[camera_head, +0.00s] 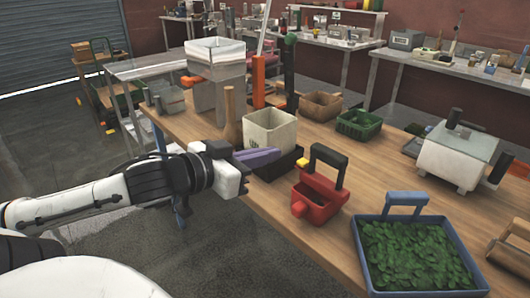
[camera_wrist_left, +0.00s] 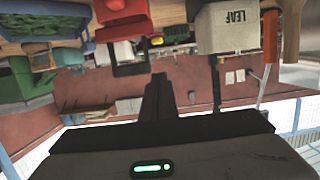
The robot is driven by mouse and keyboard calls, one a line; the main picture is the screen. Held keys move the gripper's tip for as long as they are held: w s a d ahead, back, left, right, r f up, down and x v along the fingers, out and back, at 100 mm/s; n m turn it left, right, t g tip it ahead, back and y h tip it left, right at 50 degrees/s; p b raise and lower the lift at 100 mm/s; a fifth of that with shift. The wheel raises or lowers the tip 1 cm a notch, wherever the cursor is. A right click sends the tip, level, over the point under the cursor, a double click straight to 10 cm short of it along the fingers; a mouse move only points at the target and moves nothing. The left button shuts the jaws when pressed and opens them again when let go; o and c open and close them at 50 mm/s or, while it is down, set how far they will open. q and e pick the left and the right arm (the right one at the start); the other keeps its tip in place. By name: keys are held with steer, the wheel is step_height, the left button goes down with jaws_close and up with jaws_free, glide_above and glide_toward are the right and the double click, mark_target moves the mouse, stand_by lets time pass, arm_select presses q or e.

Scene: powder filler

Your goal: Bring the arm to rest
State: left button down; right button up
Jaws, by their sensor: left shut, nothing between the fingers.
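My left arm comes in from the left in the head view. Its left gripper (camera_head: 276,155) is shut and empty, held near the front edge of the wooden table (camera_head: 372,153), in front of a pale bin (camera_head: 268,130). In the left wrist view, which is upside down, the dark closed fingers (camera_wrist_left: 158,92) point toward the back wall with nothing between them. My right gripper is in neither view.
A red scoop-like container (camera_head: 318,197), a blue tray of green leaves (camera_head: 408,255) and a white box machine (camera_head: 455,155) stand to the right. A clear-walled hopper (camera_head: 215,55) stands behind. Grey floor (camera_head: 240,255) lies open before the table.

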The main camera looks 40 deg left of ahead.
arm_select(q)
steer(key=shift+s, duration=0.2)
stand_by(0.5)
steer(key=s+a+f+n+g+y, duration=0.1)
steer(key=s+f+g, duration=0.15)
steer(key=f, duration=1.05)
steer(key=s+a+f+g+y, duration=0.15)
steer(key=s+f, duration=0.25)
steer(key=f, duration=0.8)
steer(key=s+d+f+m+g+h, duration=0.1)
steer(key=s+d+f, duration=0.3)
steer(key=d+f, duration=0.4)
steer(key=s+d+f+m+g+h, duration=0.1)
steer(key=s+d+f+h, duration=0.2)
steer(key=d+f, duration=0.4)
steer(key=s+d, duration=0.1)
steer(key=d, duration=0.6)
steer(key=shift+s+d+f+g, duration=0.2)
steer(key=shift+s+f+g, duration=0.15)
steer(key=shift+f+g, duration=0.05)
